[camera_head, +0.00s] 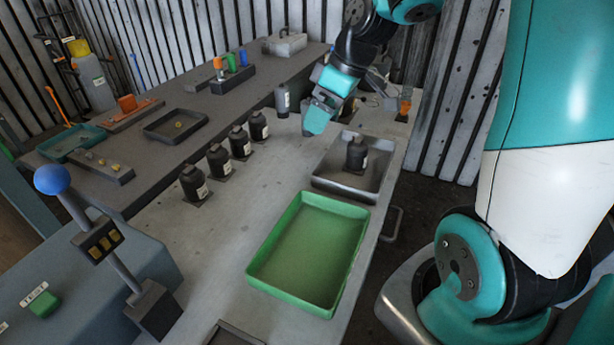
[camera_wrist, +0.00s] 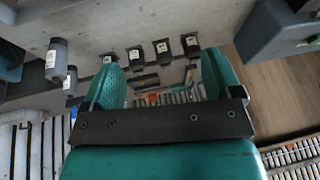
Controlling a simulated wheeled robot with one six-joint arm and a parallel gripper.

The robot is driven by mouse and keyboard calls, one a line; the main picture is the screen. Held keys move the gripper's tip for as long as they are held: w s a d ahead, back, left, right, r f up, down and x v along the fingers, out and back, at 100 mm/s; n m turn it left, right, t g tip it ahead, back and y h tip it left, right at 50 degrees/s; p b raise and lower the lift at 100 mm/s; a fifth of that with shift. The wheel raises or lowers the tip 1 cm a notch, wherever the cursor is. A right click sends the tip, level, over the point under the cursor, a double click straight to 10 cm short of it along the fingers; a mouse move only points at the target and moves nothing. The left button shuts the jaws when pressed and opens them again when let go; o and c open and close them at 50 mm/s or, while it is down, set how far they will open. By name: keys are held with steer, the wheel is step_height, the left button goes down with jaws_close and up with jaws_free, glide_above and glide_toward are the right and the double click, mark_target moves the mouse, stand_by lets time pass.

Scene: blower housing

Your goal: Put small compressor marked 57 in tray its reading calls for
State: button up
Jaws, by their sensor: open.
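Several dark compressors with white labels stand in a row on the bench, from the nearest (camera_head: 194,185) to the farthest (camera_head: 258,126). A greyer cylinder (camera_head: 282,101) stands beyond them. Another dark unit (camera_head: 356,153) stands in a grey metal tray (camera_head: 327,183). No label number is legible, so I cannot tell which is 57. A green tray (camera_head: 310,250) lies nearer on the bench, empty. My gripper (camera_head: 318,115) is above the bench, between the row and the grey tray. The wrist view shows its fingers (camera_wrist: 162,68) apart and empty, with labelled units (camera_wrist: 162,50) beyond.
A blue-knobbed lever (camera_head: 52,180) rises at the left. The back counter holds a dark shallow tray (camera_head: 160,135), a teal tray (camera_head: 60,150) and a rack of coloured items (camera_head: 232,75). A dark tray edge (camera_head: 235,335) shows at the bottom. Bench left of the green tray is clear.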

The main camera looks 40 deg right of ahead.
steer(key=s+a+r+g, duration=0.1)
steer(key=s+a, duration=0.8)
steer(key=a, duration=0.1)
steer(key=s+a+r+g, duration=0.1)
steer(key=s+a+r, duration=0.1)
steer(key=s+a, duration=0.7)
steer(key=shift+s+a+r+n+g+y, duration=0.3)
steer(key=shift+s+a+g+y, duration=0.1)
steer(key=shift+s, duration=0.1)
